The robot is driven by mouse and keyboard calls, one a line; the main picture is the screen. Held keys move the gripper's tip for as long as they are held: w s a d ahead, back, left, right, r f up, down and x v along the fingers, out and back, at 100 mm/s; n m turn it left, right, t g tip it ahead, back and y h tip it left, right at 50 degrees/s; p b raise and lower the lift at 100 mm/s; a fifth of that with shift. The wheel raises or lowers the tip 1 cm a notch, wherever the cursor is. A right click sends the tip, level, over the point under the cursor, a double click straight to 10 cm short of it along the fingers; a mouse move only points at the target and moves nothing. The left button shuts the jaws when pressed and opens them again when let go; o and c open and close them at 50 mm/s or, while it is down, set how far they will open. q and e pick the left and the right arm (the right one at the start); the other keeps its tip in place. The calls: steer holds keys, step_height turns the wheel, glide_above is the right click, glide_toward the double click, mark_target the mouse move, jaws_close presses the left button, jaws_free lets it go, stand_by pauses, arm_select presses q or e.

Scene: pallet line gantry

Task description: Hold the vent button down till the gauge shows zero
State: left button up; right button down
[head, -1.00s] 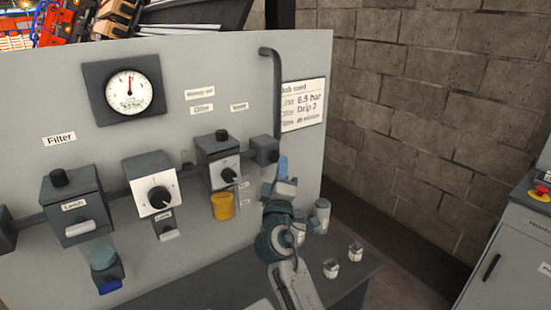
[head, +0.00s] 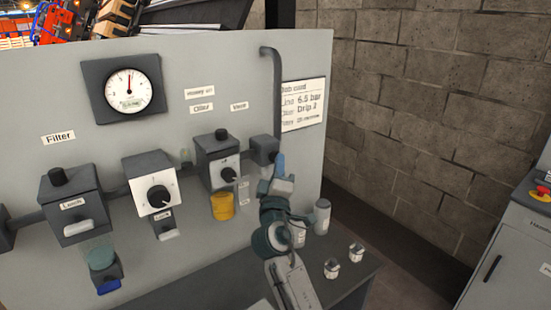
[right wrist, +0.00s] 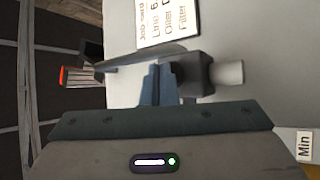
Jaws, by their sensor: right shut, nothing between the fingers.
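The round gauge (head: 129,90) is on the panel's upper left in the head view; its needle points about straight up, and its numbers are too small to read. My right gripper (head: 280,165) is shut and empty, its tips at the dark block (head: 262,149) at the foot of the upright pipe. In the right wrist view the shut fingers (right wrist: 160,84) overlap this block (right wrist: 196,74). I cannot tell whether they touch it. I cannot make out the vent button for certain; the fingers may hide it. My left gripper is not in view.
A filter unit (head: 70,204), a dial unit (head: 152,184) and a second dial unit (head: 218,160) with a yellow cup (head: 222,206) line the panel. A job card (head: 303,104) hangs right of the pipe (head: 277,85). Small containers stand on the bench (head: 335,285).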

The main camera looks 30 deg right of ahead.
steer(key=shift+w, duration=0.45)
stand_by(0.3)
steer(key=shift+s, duration=0.15)
stand_by(3.8)
steer(key=shift+s, duration=0.8)
steer(key=shift+s, duration=0.1)
steer(key=shift+s+d, duration=0.15)
steer(key=shift+s, duration=1.05)
steer(key=shift+s+d, duration=0.1)
steer(key=shift+s, duration=1.1)
